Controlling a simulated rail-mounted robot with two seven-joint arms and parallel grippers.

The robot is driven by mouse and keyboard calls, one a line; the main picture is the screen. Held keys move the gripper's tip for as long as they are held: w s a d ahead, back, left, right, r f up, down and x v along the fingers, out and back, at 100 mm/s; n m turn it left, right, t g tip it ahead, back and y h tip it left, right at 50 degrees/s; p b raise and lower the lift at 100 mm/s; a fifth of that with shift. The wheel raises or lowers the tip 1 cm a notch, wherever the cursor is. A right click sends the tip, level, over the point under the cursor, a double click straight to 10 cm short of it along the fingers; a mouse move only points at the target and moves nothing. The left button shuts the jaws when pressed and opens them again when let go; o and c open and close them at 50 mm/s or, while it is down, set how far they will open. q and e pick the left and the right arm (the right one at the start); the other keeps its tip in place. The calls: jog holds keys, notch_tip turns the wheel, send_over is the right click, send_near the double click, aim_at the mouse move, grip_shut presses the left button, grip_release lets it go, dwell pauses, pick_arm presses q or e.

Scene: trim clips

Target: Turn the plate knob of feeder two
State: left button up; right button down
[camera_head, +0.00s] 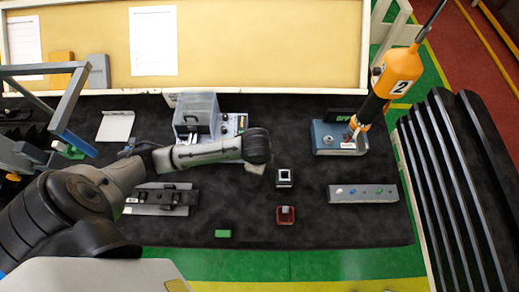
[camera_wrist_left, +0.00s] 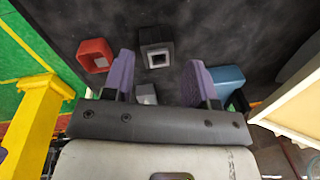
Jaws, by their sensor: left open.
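A machine with a clear lidded box (camera_head: 195,112) stands at the back of the dark table, left of centre. A pale panel with small knobs (camera_head: 234,124) is at its right side. I cannot tell which device is feeder two, and no plate knob is clearly readable. My left arm reaches in from the left, over the table in front of the machine, and hides part of it. My left gripper (camera_wrist_left: 160,78) has its purple fingers spread apart. A small grey piece (camera_wrist_left: 146,94) shows between them, and I cannot tell how far below it is. My right gripper is not in view.
A dark square block (camera_head: 284,178) and a red tray (camera_head: 285,215) stand right of my wrist. A blue device (camera_head: 338,145) is at the back right, below a hanging orange tool marked 2 (camera_head: 396,75). A grey strip (camera_head: 363,193) lies at right. The front right table is clear.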

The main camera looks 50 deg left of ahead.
pick_arm(q)
jog(key=shift+s+d+r, duration=0.2)
jog(key=shift+s+d, duration=0.3)
jog(key=shift+d, duration=0.05)
dwell(0.4)
jog(key=shift+n, duration=0.4)
jog(key=w+r+n+t+p, duration=0.3)
jog(key=r+n+t, duration=0.25)
jog(key=r, duration=0.65)
jog(key=s+d+n+g+p, duration=0.1)
jog(key=s+n+p, duration=0.1)
jog(key=s, duration=0.7)
jog(key=s+f+n+g+p, duration=0.1)
jog(key=s+g+p, duration=0.1)
jog(key=s+p, duration=0.3)
jog(key=s, duration=0.4)
jog(key=shift+s+d+f+n+h, duration=0.15)
jog(key=shift+s+d+n+h, duration=0.15)
jog(key=shift+d+n, duration=0.1)
